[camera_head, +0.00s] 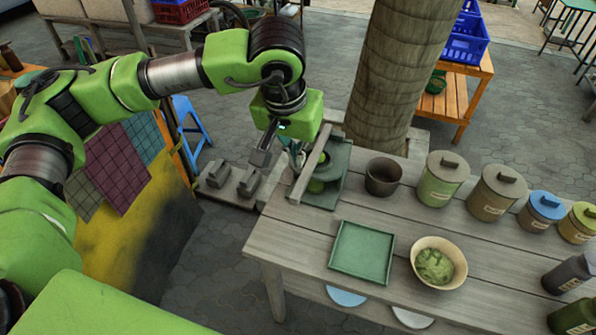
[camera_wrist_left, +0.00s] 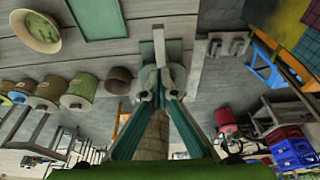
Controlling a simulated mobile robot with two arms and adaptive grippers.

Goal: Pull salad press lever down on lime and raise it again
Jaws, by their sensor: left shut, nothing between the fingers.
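The salad press (camera_head: 338,172) stands at the left end of the wooden table, with a dull green frame. Its pale lever (camera_head: 309,165) is a long bar slanting along the press's left side. A green lime (camera_head: 316,186) shows partly behind the lever; the press and lever hide the rest. My right gripper is not in view.
A dark cup (camera_head: 382,177) stands right of the press, then several lidded jars (camera_head: 441,180). A green square tray (camera_head: 361,252) and a bowl of green mash (camera_head: 438,262) lie in front. A thick trunk (camera_head: 400,70) rises behind the press.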

